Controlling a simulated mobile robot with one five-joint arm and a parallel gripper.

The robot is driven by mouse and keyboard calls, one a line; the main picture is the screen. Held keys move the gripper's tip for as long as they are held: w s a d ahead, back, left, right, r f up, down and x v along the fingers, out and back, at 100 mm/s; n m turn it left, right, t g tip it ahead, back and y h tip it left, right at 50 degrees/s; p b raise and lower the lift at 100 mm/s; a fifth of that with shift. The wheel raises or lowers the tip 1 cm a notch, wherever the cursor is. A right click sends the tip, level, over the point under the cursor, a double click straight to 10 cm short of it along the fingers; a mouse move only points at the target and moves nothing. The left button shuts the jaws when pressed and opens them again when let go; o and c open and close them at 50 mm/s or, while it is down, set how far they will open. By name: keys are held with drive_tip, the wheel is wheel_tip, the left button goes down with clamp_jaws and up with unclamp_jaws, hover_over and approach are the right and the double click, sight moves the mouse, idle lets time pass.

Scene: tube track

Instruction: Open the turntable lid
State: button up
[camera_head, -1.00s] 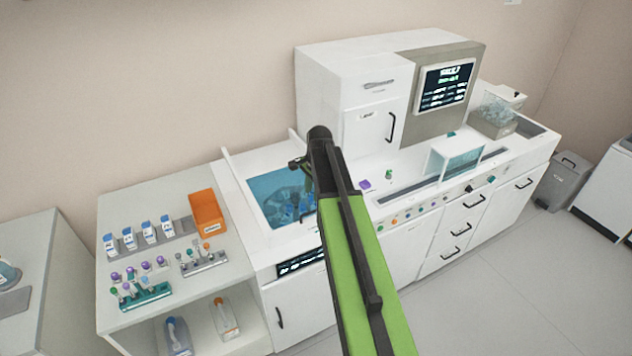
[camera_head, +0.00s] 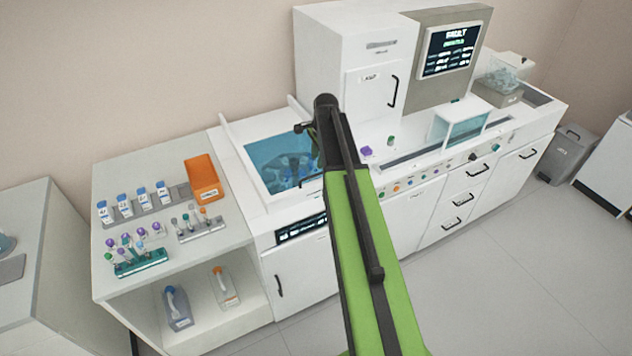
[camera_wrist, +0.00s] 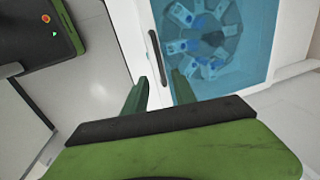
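The turntable lid (camera_head: 272,160) is a clear blue panel in a white frame, and it looks shut over the turntable. In the wrist view the lid (camera_wrist: 245,50) covers a round rotor (camera_wrist: 205,40) with several blue-white tube holders. A black bar handle (camera_wrist: 157,58) sits on the white frame along the lid's edge; the handle also shows in the head view (camera_head: 312,181), partly behind my arm. My gripper (camera_wrist: 160,76) has its two green fingers apart and empty. The handle lies just ahead of the gap between them; I cannot tell whether they touch it.
A side bench at left holds an orange bin (camera_head: 202,178), several bottles and tube racks (camera_head: 140,262). A tall white cabinet (camera_head: 335,50) with a screen stands behind and right of the lid. The analyser deck runs right. The grey floor (camera_head: 500,270) in front is clear.

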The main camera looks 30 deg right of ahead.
drive_tip(key=f+b, duration=0.2)
drive_tip(key=w+f+b, duration=0.1)
drive_tip(key=f+b, duration=0.1)
drive_tip(key=f, duration=0.1)
drive_tip(key=f+b, duration=0.2)
drive_tip(key=f, duration=0.1)
drive_tip(key=shift+w, duration=0.25)
drive_tip(key=shift+r, duration=0.1)
clamp_jaws()
idle(0.8)
